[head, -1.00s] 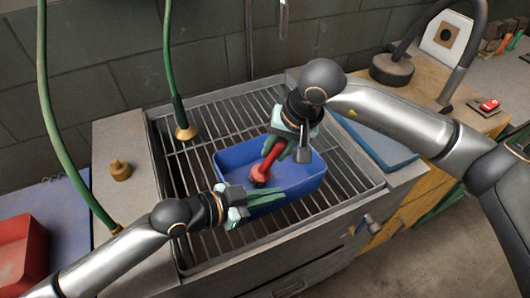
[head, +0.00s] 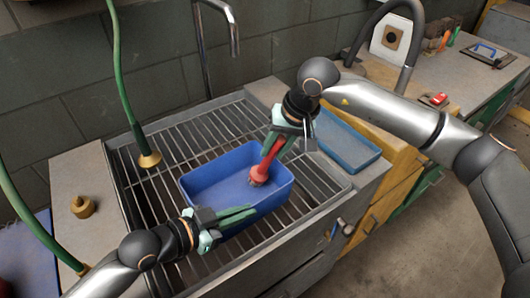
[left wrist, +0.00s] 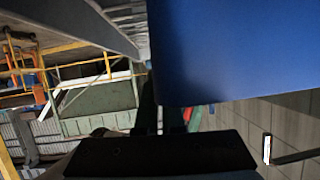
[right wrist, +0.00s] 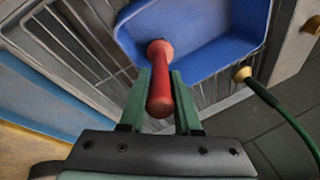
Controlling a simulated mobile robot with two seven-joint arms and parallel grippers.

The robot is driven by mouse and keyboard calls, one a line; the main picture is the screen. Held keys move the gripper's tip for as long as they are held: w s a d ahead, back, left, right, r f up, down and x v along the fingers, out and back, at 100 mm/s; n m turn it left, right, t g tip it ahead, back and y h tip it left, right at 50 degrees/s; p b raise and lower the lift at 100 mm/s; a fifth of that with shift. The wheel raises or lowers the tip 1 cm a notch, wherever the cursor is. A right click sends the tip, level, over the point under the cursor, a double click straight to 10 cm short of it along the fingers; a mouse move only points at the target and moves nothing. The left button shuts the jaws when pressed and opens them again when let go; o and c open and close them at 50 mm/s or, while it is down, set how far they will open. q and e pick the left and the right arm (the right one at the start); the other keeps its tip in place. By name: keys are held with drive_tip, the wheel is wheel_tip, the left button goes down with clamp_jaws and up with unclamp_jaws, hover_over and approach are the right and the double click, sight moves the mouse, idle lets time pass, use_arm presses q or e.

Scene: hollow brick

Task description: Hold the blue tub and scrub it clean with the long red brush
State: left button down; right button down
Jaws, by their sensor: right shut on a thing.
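The blue tub (head: 215,178) sits on the metal rack over the sink; it also shows in the right wrist view (right wrist: 205,40). My right gripper (head: 277,140) is shut on the long red brush (head: 264,163) and points it down into the tub. The brush head is at the tub's inner far-right side; whether it touches is unclear. In the right wrist view the brush handle (right wrist: 161,90) lies between the fingers. My left gripper (head: 238,215) is at the tub's near wall, its fingers apart. In the left wrist view the tub (left wrist: 235,50) hides part of them.
A green hose with a brass nozzle (head: 149,159) hangs left of the tub. A brass weight-like object (head: 82,206) stands on the left ledge. A blue tray (head: 345,140) lies right of the rack. A grey faucet (head: 232,30) rises behind. Rack bars are bare around the tub.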

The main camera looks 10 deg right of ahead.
drive_tip(key=shift+r, duration=4.05)
use_arm(q)
drive_tip(key=c, duration=1)
unclamp_jaws()
drive_tip(key=shift+o, duration=0.2)
drive_tip(key=v, duration=1.2)
drive_tip(key=shift+r, duration=0.1)
